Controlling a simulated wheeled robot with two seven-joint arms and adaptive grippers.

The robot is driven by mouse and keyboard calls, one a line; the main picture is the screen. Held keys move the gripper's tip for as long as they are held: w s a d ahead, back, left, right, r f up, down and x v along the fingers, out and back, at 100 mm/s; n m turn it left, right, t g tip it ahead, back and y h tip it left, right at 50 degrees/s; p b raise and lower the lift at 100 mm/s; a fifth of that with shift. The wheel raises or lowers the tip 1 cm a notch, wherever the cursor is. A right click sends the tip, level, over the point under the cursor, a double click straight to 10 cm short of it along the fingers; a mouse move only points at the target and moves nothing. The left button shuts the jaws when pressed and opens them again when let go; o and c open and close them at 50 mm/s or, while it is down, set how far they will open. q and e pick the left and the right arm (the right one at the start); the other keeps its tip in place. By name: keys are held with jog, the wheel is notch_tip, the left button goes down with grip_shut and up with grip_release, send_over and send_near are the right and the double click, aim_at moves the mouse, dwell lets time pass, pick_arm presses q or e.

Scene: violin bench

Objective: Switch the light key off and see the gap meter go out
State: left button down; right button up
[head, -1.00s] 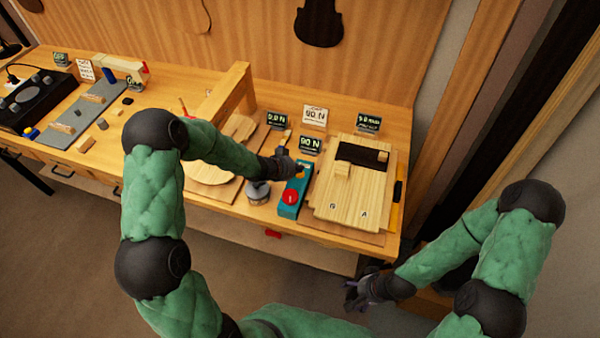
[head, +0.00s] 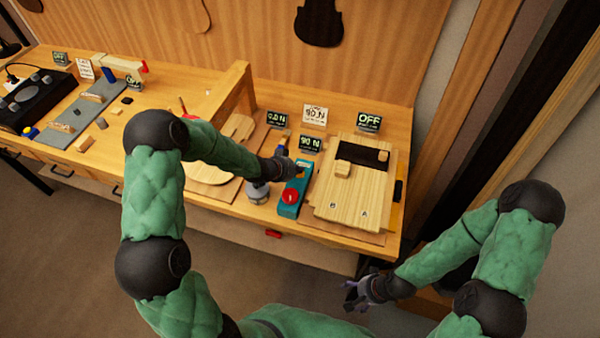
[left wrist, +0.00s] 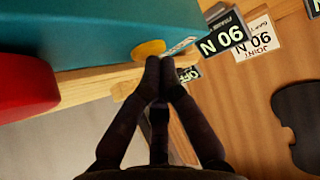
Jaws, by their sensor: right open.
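The gap meter (head: 369,121) at the back right of the bench reads OFF. A teal box (head: 290,200) with a red button (head: 290,196) stands left of the pale wooden board. In the left wrist view, a yellow round piece (left wrist: 148,48), which may be the light key, sits on the side of the teal box (left wrist: 110,30). My left gripper (head: 295,170) is at the far end of this box. In the left wrist view its fingertips (left wrist: 160,65) are together just beside the yellow piece; contact is unclear. My right gripper (head: 355,296) is open and empty, in front of the bench.
Small displays (head: 310,143) and a white card (head: 315,115) stand behind the teal box. A grey round pot (head: 258,191) is close to its left. The wooden board (head: 345,200) lies to its right.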

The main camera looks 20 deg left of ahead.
pick_arm(q)
jog(key=shift+r, duration=0.1)
dwell(0.3)
jog(key=shift+r+p, duration=0.3)
jog(key=shift+p, duration=0.25)
notch_tip(320, 180, up, 6)
jog(key=p, duration=0.6)
jog(key=shift+r, duration=0.1)
dwell(0.4)
